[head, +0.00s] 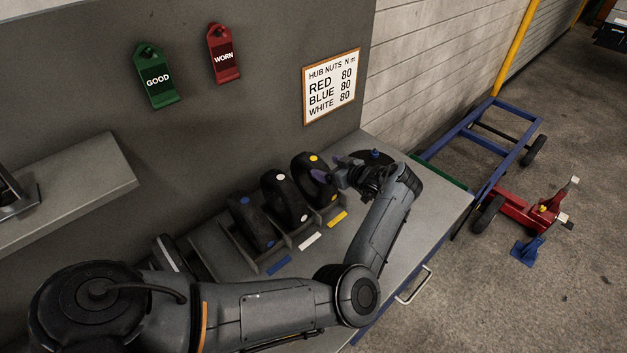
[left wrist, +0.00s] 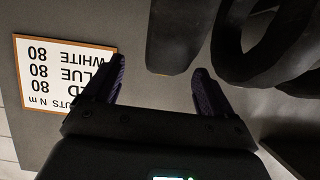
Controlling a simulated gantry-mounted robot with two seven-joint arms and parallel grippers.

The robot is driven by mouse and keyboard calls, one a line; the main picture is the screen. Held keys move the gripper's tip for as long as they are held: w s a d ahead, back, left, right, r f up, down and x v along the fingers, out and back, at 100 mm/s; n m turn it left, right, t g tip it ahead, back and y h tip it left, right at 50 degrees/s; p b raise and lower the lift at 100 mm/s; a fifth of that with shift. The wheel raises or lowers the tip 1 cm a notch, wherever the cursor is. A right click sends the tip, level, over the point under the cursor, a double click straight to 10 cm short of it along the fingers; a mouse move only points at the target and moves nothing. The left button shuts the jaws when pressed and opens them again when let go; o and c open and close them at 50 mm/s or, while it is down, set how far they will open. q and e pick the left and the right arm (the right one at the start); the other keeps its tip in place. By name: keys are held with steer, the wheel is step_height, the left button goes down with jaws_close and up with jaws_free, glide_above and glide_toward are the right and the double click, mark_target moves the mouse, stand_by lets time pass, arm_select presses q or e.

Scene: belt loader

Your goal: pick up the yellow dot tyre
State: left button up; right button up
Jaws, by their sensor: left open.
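A dark tyre, seen edge-on and probably the yellow dot tyre (left wrist: 177,35), lies ahead of the fingertips. My right gripper is not in view.
A white dot tyre (head: 284,200) and a blue dot tyre (head: 252,223) stand left of it in the rack. Yellow (head: 338,219), white and blue labels lie before the slots. A dark round object with a blue top (head: 375,154) sits behind my wrist. A torque sign (head: 331,86) hangs above.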

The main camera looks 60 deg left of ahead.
mark_target(321, 166)
arm_select(q)
steer(key=shift+s+p+x, duration=0.15)
steer(key=shift+p+x, duration=0.05)
steer(key=shift+x, duration=1.15)
steer(key=shift+s+p+x, duration=0.15)
steer(key=shift+x, duration=1.15)
steer(key=shift+d+r, duration=0.1)
jaws_close()
